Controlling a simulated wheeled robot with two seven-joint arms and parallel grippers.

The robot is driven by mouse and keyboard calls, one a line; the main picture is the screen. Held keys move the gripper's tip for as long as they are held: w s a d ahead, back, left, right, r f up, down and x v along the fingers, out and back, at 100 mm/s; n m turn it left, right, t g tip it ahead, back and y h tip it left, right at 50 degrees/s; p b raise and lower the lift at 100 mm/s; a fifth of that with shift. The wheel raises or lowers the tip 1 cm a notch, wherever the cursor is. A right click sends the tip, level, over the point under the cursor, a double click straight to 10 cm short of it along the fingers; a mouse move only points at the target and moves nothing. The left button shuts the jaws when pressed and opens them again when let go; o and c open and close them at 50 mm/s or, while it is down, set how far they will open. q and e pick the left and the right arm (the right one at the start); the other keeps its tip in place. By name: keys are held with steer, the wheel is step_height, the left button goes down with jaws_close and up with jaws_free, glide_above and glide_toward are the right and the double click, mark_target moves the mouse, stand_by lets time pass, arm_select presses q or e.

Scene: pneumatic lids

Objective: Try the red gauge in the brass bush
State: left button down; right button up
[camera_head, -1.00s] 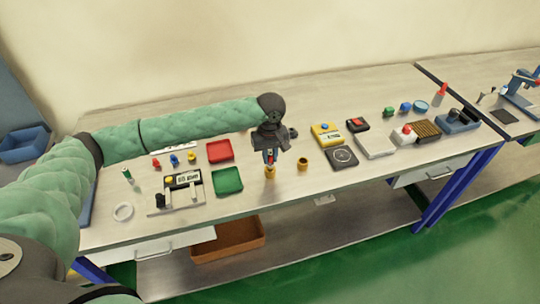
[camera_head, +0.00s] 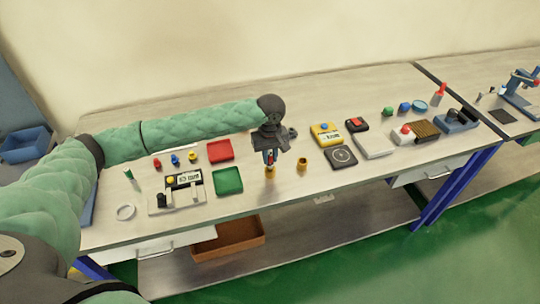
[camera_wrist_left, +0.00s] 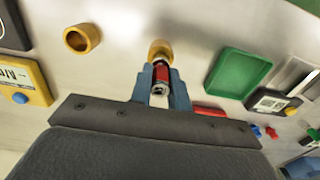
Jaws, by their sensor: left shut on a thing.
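My left gripper (camera_head: 270,160) is shut on the red gauge (camera_wrist_left: 161,74), which shows between the blue fingers in the left wrist view. A brass bush (camera_head: 270,171) stands on the table right at the gauge's lower end, and it also shows beyond the fingertips in the left wrist view (camera_wrist_left: 160,48). The gauge lines up with this bush; I cannot tell whether its tip is inside the bore. A second brass bush (camera_head: 302,163) stands open and empty to the right, also seen in the left wrist view (camera_wrist_left: 82,38). My right gripper is not in view.
A green tray (camera_head: 228,181) and a red tray (camera_head: 219,150) lie left of the bushes. A black square plate (camera_head: 341,157) and a yellow box (camera_head: 326,134) lie to the right. The front table edge is close to the bushes, with bare tabletop between.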

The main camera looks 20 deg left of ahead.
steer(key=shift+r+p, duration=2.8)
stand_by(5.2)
